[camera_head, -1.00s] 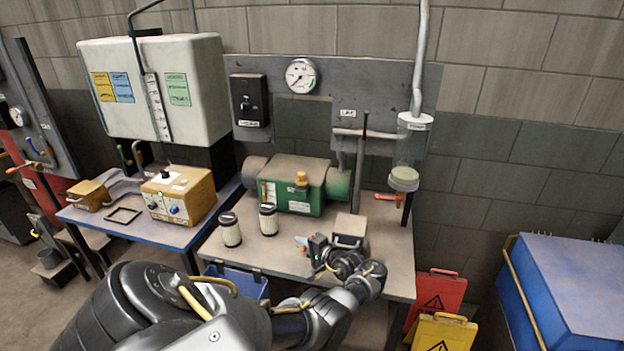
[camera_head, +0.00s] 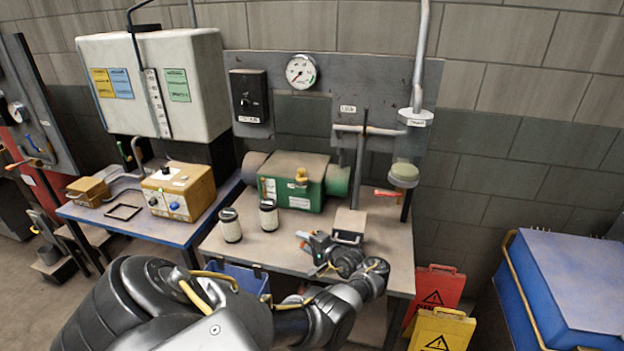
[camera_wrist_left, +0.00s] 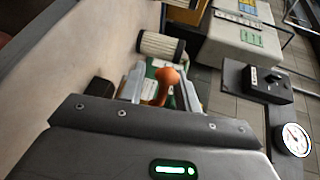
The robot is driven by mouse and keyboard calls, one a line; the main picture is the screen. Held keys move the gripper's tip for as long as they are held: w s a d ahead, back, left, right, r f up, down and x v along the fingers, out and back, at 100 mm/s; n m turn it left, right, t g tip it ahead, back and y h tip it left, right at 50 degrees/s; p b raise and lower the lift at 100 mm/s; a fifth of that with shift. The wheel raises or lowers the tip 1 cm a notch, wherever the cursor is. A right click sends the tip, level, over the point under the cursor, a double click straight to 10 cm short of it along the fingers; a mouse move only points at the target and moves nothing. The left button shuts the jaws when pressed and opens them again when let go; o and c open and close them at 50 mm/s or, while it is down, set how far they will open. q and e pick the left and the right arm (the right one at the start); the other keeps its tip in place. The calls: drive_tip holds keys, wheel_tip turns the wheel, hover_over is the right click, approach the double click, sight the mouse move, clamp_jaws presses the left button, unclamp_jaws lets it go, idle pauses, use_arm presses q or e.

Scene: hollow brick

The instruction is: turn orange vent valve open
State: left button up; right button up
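In the left wrist view the orange knob (camera_wrist_left: 166,83) shows between the two fingers. My left gripper (camera_head: 304,240) is low over the front part of the bench, with its fingers pointing left. It is nearer to me than the pump and apart from the knob. Its fingers (camera_wrist_left: 160,90) are spread, with nothing visibly held. A red-orange lever (camera_head: 387,193) sits at the right, below the pale cup. My right gripper is out of view.
Two ribbed filter cartridges (camera_head: 230,225) (camera_head: 268,215) stand left of my gripper. A vertical pipe (camera_head: 361,160) rises behind the box. Warning signs (camera_head: 440,331) stand right of the bench.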

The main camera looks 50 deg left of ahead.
use_arm(q)
drive_tip(key=s+v, duration=0.1)
drive_tip(key=v, duration=0.8)
drive_tip(key=shift+w+d, duration=0.4)
drive_tip(key=shift+d, duration=0.05)
